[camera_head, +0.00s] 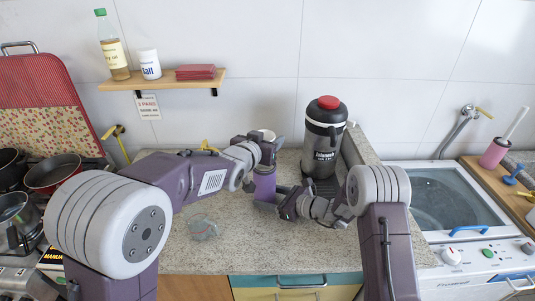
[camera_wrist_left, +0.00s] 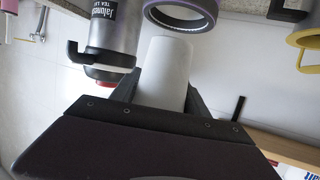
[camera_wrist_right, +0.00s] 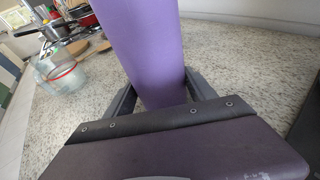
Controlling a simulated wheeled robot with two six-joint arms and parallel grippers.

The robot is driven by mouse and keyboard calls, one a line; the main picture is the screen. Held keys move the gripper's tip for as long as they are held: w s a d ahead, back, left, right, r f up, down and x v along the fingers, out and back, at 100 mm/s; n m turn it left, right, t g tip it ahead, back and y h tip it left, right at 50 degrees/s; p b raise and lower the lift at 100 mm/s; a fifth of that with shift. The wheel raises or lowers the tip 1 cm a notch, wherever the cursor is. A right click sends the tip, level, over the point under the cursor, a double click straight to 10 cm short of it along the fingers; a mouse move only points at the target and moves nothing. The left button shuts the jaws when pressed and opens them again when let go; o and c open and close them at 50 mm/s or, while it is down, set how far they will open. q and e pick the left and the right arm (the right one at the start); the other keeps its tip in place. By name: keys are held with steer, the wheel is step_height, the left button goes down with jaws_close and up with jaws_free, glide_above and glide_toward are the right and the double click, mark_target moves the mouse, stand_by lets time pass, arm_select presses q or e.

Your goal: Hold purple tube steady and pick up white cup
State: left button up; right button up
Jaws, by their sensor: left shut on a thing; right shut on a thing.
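The purple tube (camera_head: 264,187) stands upright on the granite counter. My right gripper (camera_head: 287,203) is shut on its lower part; the right wrist view shows the tube (camera_wrist_right: 146,45) between both fingers. The white cup (camera_head: 268,134) is above the tube, mostly hidden by my left gripper (camera_head: 260,148) in the head view. My left gripper is shut on the cup; the left wrist view shows the cup (camera_wrist_left: 167,72) between the fingers. The tube's round open rim (camera_wrist_left: 180,30) is close to the cup's end there. I cannot tell whether they touch.
A black and grey bottle with a red lid (camera_head: 325,140) stands just right of and behind the tube. A clear glass bowl (camera_head: 203,228) sits on the counter at front left. A wooden shelf (camera_head: 165,80) hangs behind.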

arm_select(q)
step_height(320, 180, up, 4)
steer(key=shift+f, duration=0.1)
arm_select(e)
steer(key=o, duration=1.1)
steer(key=shift+c, duration=0.2)
